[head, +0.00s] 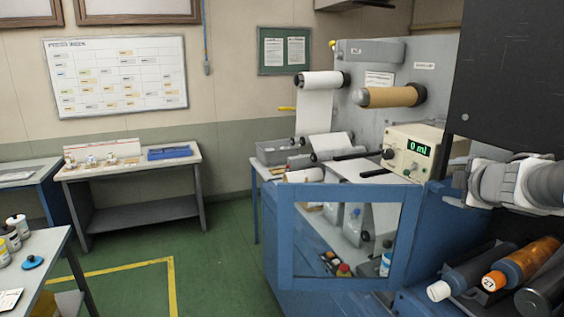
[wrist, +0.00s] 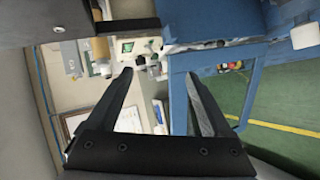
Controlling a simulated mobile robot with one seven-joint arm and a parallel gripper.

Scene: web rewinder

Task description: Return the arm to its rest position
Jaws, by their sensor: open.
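My arm (head: 512,183) reaches in from the right edge in the head view, in front of the web rewinder (head: 385,62) and above its lower right part. In the wrist view my gripper (wrist: 158,78) is open, its two dark fingers spread wide with nothing between them. The fingers point toward the blue guard frame (wrist: 180,95) and the wall side of the room. The gripper touches nothing that I can make out. In the head view the fingertips are small and hard to make out.
The blue guard door (head: 337,283) with a clear window stands in front of the machine. Rolls (head: 470,272) lie below my arm. A black panel (head: 515,85) rises behind and above it. A side table (head: 135,180) stands left; the green floor (head: 215,260) between is clear.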

